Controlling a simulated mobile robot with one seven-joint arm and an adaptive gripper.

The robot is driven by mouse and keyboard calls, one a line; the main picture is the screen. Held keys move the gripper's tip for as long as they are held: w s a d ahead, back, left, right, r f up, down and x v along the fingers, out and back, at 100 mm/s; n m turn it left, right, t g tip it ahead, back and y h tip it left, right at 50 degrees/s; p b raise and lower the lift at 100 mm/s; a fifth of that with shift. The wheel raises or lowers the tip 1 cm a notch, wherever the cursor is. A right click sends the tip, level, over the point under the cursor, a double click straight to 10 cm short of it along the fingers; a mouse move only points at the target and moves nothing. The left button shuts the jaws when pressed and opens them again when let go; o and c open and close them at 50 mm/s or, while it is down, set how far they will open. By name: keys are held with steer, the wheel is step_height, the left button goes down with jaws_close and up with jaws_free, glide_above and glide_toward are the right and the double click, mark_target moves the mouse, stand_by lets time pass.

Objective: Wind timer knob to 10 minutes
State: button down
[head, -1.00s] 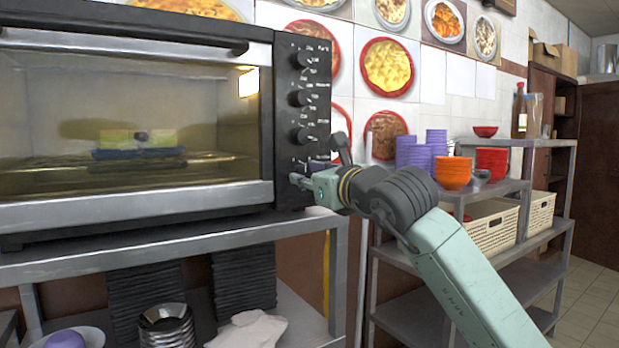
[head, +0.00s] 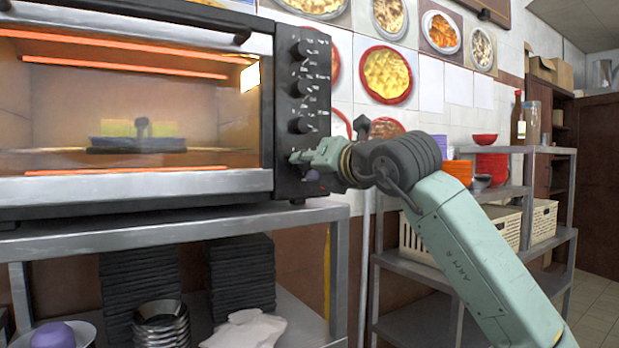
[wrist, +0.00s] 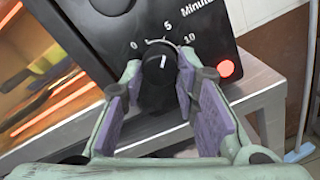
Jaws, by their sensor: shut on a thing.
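The oven's timer knob (wrist: 157,82) is black and round, under a "Minutes" scale marked 0, 5 and 10 in the wrist view. Its white pointer mark faces up, close to the 5. My gripper (wrist: 156,76) has its purple-padded fingers on both sides of the knob and is shut on it. A red indicator light (wrist: 226,68) glows right of the knob. In the head view my gripper (head: 306,160) is at the bottom of the black control panel (head: 303,70) and hides the timer knob. The oven (head: 150,186) has glowing orange heating bars.
Other knobs, such as the lowest visible one (head: 301,124), sit above my gripper. The oven stands on a metal shelf (head: 180,228) with black trays (head: 243,275) below. A rack (head: 500,192) with bowls and baskets stands to the right.

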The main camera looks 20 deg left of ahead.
steer(key=m+b, duration=0.2)
steer(key=m, duration=0.2)
steer(key=shift+b, duration=0.35)
steer(key=shift+m+b, duration=0.85)
steer(key=shift+m, duration=0.85)
steer(key=shift+r+g, duration=0.1)
steer(key=shift+g, duration=0.2)
steer(key=c, duration=1.2)
jaws_free()
steer(key=shift+c, duration=0.2)
steer(key=v, duration=1.2)
